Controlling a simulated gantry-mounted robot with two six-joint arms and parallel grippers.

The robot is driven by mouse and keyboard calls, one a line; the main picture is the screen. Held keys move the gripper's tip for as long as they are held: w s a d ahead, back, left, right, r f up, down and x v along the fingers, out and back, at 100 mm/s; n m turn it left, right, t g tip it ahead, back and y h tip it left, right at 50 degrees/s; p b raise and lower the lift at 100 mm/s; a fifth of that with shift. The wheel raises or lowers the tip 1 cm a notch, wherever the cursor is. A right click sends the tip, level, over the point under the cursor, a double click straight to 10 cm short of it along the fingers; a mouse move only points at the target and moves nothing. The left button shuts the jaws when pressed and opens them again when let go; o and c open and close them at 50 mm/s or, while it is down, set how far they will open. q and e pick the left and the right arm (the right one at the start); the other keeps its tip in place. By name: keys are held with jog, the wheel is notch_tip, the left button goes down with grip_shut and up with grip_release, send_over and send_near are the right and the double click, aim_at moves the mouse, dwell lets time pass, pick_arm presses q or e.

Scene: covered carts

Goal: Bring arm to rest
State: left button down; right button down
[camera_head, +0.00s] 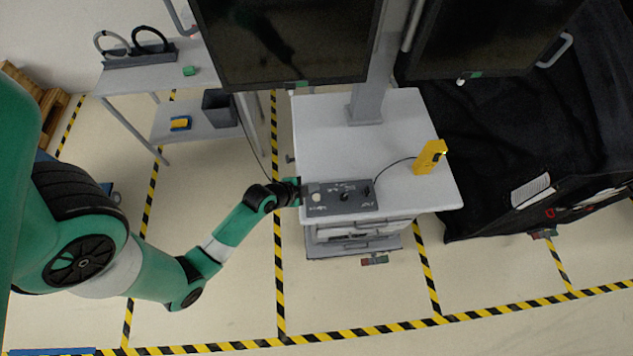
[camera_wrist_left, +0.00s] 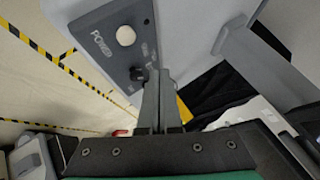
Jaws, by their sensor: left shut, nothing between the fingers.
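My left arm comes in from the left in the head view and reaches to the cart. My left gripper (camera_head: 297,191) is at the left end of a dark control box (camera_head: 358,203) on the cart's white top. In the left wrist view the gripper's fingers (camera_wrist_left: 158,78) are shut together with nothing between them. They overlap the edge of the control box (camera_wrist_left: 110,62), close to a black knob (camera_wrist_left: 138,73). A white round button (camera_wrist_left: 126,35) beside the word POWER shows there too. I cannot tell whether the fingers touch the box. My right gripper is in neither view.
The cart (camera_head: 400,115) carries a yellow device (camera_head: 430,157) cabled to the box, and a screen (camera_head: 280,45) stands behind. A shelf table (camera_head: 125,80) stands back left. A black-covered cart (camera_head: 500,130) is at the right. The striped floor in front is clear.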

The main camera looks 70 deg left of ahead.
pick_arm(q)
jog(key=shift+f, duration=0.1)
dwell(0.4)
jog(key=w+d+r+m+t+h+p, duration=0.1)
jog(key=w+d+r+m+t, duration=0.15)
jog(key=w+r, duration=0.85)
jog(key=w+d+r+m+t+p, duration=0.3)
jog(key=w+r, duration=0.5)
jog(key=r, duration=0.7)
jog(key=w+d+r+t+h, duration=0.1)
jog(key=w+d+r+t, duration=0.2)
jog(key=r, duration=0.7)
jog(key=d+r+t+h, duration=0.1)
jog(key=d+r+t, duration=0.25)
jog(key=r, duration=0.75)
jog(key=s+d+r+n+t+h, duration=0.1)
jog(key=s+d+r+n+t, duration=0.1)
jog(key=r, duration=0.7)
jog(key=s+d+r+n+t, duration=0.2)
jog(key=s+d+r+n, duration=0.1)
jog(key=s+r, duration=0.4)
jog(key=s+d+r+n+t+h+p, duration=0.1)
jog(key=s+d+r+n+t, duration=0.1)
jog(key=r, duration=1.1)
jog(key=s+n+t, duration=0.1)
jog(key=s+n, duration=0.1)
jog(key=shift+s+d+h, duration=0.2)
jog(key=shift+s+h, duration=0.1)
